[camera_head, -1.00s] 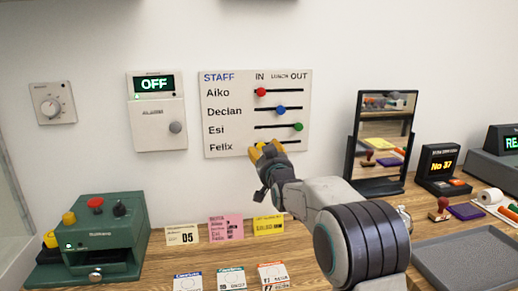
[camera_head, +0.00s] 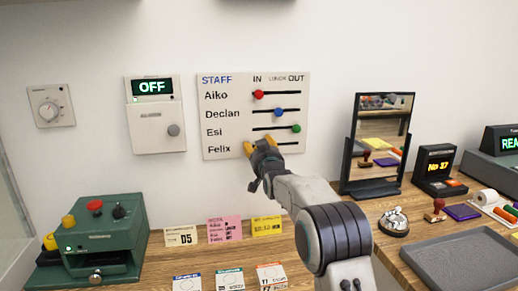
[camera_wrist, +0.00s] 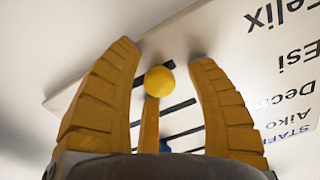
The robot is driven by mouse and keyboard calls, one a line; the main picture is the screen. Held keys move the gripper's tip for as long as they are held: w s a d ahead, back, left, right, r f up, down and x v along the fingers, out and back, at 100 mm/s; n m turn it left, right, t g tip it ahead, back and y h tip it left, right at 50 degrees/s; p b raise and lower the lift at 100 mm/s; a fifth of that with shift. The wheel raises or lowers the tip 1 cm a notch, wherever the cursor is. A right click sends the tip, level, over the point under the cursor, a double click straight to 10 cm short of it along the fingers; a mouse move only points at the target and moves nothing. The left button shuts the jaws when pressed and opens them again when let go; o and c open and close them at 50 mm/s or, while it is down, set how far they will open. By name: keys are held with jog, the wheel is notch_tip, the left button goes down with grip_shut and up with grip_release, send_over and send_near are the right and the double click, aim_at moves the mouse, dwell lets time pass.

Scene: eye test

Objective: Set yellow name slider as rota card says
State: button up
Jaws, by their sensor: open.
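The white staff board (camera_head: 208,133) hangs on the wall, with names at left and IN, LUNCH and OUT along the top. The red knob (camera_head: 258,95) is at the IN end, the blue knob (camera_head: 278,112) near mid-slot and the green knob (camera_head: 296,128) toward OUT. My gripper (camera_head: 258,147) is open at the Felix row and hides part of its slot in the head view. In the wrist view the yellow knob (camera_wrist: 159,79) shows between my spread yellow fingers, with gaps on both sides. Its exact place along the slot is unclear.
A pink card (camera_head: 217,237) and a yellow card (camera_head: 267,226) stand on the desk; their small print is unreadable here. A green machine (camera_head: 125,235) is at left. A mirror (camera_head: 346,150), a bell (camera_head: 394,223) and a grey tray (camera_head: 455,262) are at right.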

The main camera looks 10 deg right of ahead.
jog(key=shift+c, duration=0.3)
jog(key=shift+r, duration=0.1)
grip_shut()
